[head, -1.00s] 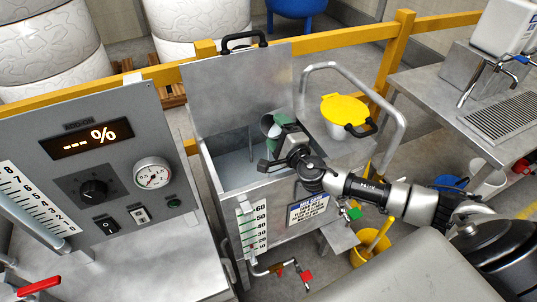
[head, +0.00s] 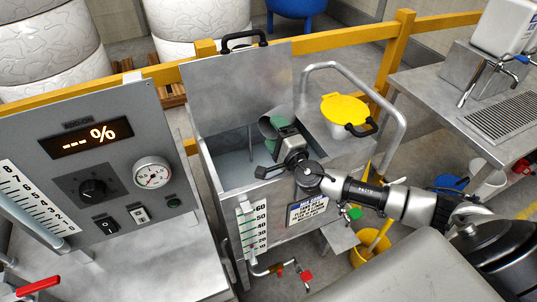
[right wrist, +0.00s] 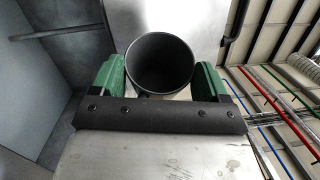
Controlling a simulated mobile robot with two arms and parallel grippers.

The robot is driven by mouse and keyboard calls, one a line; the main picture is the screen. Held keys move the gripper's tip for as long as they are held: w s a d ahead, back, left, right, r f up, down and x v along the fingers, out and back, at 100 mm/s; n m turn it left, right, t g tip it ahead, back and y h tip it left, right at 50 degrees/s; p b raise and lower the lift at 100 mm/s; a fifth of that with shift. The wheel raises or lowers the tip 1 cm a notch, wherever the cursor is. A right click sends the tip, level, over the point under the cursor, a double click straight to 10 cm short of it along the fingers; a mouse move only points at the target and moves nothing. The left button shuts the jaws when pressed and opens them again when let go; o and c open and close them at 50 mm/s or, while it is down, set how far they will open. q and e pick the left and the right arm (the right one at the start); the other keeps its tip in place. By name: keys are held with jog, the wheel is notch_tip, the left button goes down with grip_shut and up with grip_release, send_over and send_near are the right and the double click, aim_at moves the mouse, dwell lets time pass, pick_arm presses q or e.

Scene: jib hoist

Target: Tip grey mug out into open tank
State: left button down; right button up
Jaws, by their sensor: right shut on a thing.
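The grey mug (head: 267,127) is over the open tank (head: 275,228), tilted with its mouth toward the left in the head view. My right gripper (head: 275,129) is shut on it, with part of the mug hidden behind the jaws. In the right wrist view the mug (right wrist: 160,65) sits between the two green finger pads of the gripper (right wrist: 152,84), and I look at its dark round mouth. The tank's lid (head: 235,85) stands up at the back, and pale liquid or floor shows inside the tank. My left gripper is not in view.
A white pail with a yellow lid (head: 345,110) stands on the ledge right of the tank, beside a bent grey rail (head: 372,75). A control panel (head: 95,165) stands at the left. A yellow railing (head: 350,38) runs behind. A steel bench (head: 440,95) is at the right.

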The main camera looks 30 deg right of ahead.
jog(key=shift+w+a+f, duration=0.1)
jog(key=shift+w+a, duration=0.05)
jog(key=shift+s+n, duration=0.2)
jog(key=shift+n, duration=0.2)
jog(key=shift+w+a+n, duration=0.1)
jog(key=shift+w+n, duration=0.05)
jog(key=shift+n, duration=0.15)
jog(key=shift+s+t+b, duration=0.2)
jog(key=shift+t+b, duration=0.1)
jog(key=shift+w+a+n, duration=0.1)
jog(key=shift+n, duration=0.3)
jog(key=shift+n+y, duration=0.3)
jog(key=shift+y, duration=0.1)
jog(key=shift+a, duration=0.1)
jog(key=shift+s+a+r+n+t, duration=0.1)
jog(key=shift+r+n+t, duration=0.1)
jog(key=shift+r+n, duration=0.2)
jog(key=shift+s+a+r+n+t, duration=0.1)
jog(key=shift+r+n+t, duration=0.15)
jog(key=shift+n, duration=0.25)
jog(key=shift+n+y, duration=0.4)
